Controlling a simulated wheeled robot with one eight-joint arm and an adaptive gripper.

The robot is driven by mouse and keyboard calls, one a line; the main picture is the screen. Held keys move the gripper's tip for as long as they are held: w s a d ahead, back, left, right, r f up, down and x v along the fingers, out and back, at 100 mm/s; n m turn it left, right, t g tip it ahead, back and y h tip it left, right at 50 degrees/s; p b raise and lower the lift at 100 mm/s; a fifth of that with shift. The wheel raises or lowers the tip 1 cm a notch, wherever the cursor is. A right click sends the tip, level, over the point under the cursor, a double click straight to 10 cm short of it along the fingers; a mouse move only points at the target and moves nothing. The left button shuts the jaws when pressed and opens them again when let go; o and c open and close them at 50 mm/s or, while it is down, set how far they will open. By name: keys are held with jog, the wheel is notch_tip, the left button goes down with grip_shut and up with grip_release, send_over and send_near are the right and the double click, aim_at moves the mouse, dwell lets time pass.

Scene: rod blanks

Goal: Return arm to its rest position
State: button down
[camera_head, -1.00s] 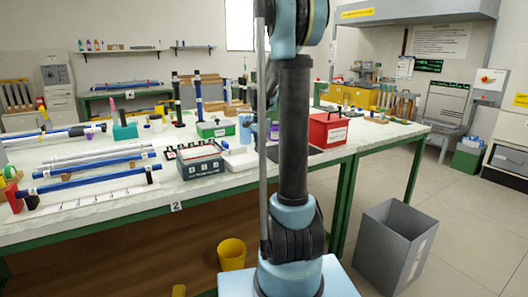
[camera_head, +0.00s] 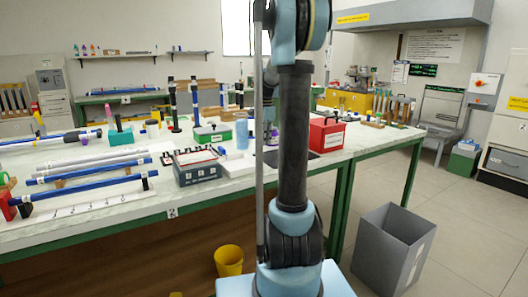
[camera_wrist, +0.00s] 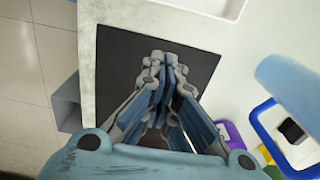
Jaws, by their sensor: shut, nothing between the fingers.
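My arm stands upright in the middle of the head view, folded above my base. My gripper (camera_wrist: 160,60) is shut and empty in the wrist view, its fingertips together. It is above a black mat (camera_wrist: 115,75) on the pale worktop, with nothing held.
The worktop (camera_head: 110,215) carries blue rods (camera_head: 85,193), a grey box (camera_head: 196,172), a green box (camera_head: 212,134), a blue cup (camera_head: 241,131) and a red bin (camera_head: 326,135). A grey bin (camera_head: 388,255) and a yellow bucket (camera_head: 229,261) stand on the floor.

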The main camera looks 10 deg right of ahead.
jog(key=s+a+r+n, duration=0.2)
jog(key=s+n, duration=0.2)
jog(key=s, duration=0.7)
jog(key=s+a+f+n+t, duration=0.1)
jog(key=s+a+f+n, duration=0.1)
jog(key=s+f+n, duration=0.3)
jog(key=s+a+f+n+t, duration=0.1)
jog(key=s+f+n, duration=0.4)
jog(key=s+f, duration=0.6)
jog(key=s, duration=0.9)
jog(key=shift+s+a+f, duration=0.15)
jog(key=shift+s+a, duration=0.15)
jog(key=shift+a, duration=0.1)
jog(key=shift+w+f, duration=0.2)
jog(key=shift+w, duration=0.3)
